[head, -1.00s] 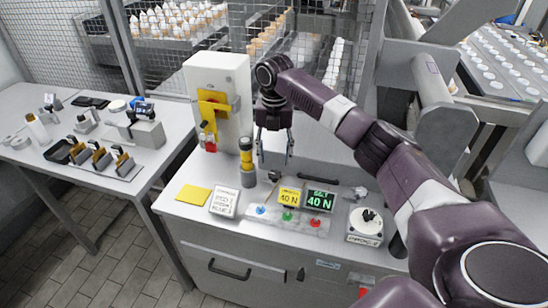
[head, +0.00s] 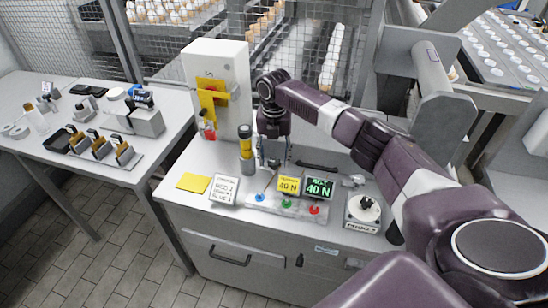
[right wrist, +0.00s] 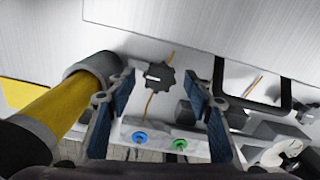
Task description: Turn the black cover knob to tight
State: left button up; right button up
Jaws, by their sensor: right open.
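The black cover knob (right wrist: 159,76) shows in the right wrist view as a lobed black disc with a pale mark. It lies between the two fingers of my right gripper (right wrist: 172,88), apart from both. In the head view my right gripper (head: 271,163) points down over the cabinet top, right of the yellow and black post, and mostly hides the knob. It is open and empty. My left gripper is not in view.
Yellow and green 40 N displays (head: 319,187), coloured buttons (head: 287,203) and a white dial unit (head: 363,212) stand in front and right.

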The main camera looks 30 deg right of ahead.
jog(key=c, duration=1.2)
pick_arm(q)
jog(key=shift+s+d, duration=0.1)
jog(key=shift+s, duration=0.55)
pick_arm(e)
jog(key=shift+o, duration=0.2)
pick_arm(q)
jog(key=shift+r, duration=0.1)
pick_arm(e)
jog(key=m+p, duration=0.3)
jog(key=shift+r, duration=0.2)
jog(key=m+p, duration=0.3)
jog(key=m, duration=0.1)
jog(key=shift+m, duration=0.4)
jog(key=m+p, duration=0.2)
jog(key=m, duration=0.3)
jog(key=shift+w+p, duration=0.1)
jog(key=shift+p, duration=0.25)
pick_arm(q)
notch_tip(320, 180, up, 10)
jog(key=p, duration=0.1)
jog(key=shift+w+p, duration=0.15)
jog(key=shift+p, duration=0.25)
pick_arm(e)
jog(key=m, duration=0.5)
jog(key=shift+f, duration=0.15)
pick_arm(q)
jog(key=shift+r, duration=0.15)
